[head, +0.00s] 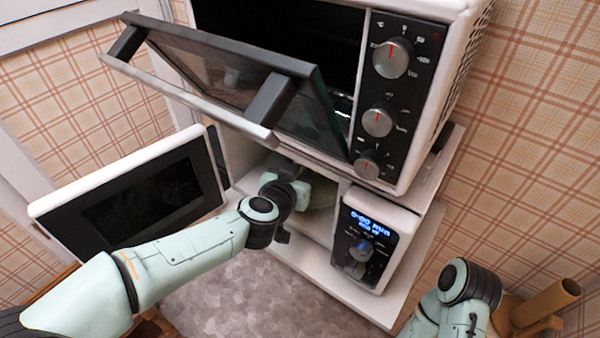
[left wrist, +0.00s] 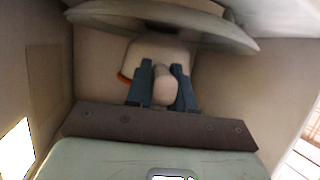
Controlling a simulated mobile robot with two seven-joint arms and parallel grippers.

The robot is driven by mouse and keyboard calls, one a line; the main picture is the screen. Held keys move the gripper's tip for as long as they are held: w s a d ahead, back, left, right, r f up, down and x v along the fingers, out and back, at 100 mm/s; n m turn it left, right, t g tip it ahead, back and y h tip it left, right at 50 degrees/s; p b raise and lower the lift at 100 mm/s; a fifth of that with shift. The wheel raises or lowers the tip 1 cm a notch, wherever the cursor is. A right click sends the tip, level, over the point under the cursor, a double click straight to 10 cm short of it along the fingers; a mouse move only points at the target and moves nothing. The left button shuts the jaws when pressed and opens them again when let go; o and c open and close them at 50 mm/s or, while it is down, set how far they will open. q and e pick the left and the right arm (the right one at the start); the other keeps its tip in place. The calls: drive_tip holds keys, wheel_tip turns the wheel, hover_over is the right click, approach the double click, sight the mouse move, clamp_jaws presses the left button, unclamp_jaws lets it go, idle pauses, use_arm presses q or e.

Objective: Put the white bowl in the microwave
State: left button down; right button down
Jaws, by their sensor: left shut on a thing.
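The microwave (head: 385,240) stands under an oven, its door (head: 150,195) swung wide open to the left. My left arm reaches into its opening, and the left gripper (head: 285,215) is inside or just at it, partly hidden by my wrist. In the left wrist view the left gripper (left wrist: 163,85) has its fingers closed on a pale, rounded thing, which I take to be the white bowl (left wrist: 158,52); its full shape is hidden. A wide grey disc (left wrist: 235,36), perhaps the turntable, lies beyond the fingers. My right gripper is out of view.
The oven (head: 425,110) above has its glass door (head: 240,95) tilted open over my left arm. A shelf (head: 405,290) carries the microwave. A brown tubular thing (head: 545,305) is at the lower right.

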use_arm(q)
drive_tip(key=shift+f, duration=0.25)
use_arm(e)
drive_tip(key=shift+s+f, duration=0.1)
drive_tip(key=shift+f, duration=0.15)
use_arm(q)
drive_tip(key=c, duration=0.9)
unclamp_jaws()
drive_tip(key=shift+f, duration=0.1)
drive_tip(key=p+v, duration=0.3)
drive_tip(key=v, duration=1)
drive_tip(key=shift+p, duration=0.4)
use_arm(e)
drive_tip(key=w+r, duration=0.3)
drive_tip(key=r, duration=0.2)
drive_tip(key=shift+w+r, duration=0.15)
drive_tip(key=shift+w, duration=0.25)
use_arm(q)
drive_tip(key=shift+s, duration=0.2)
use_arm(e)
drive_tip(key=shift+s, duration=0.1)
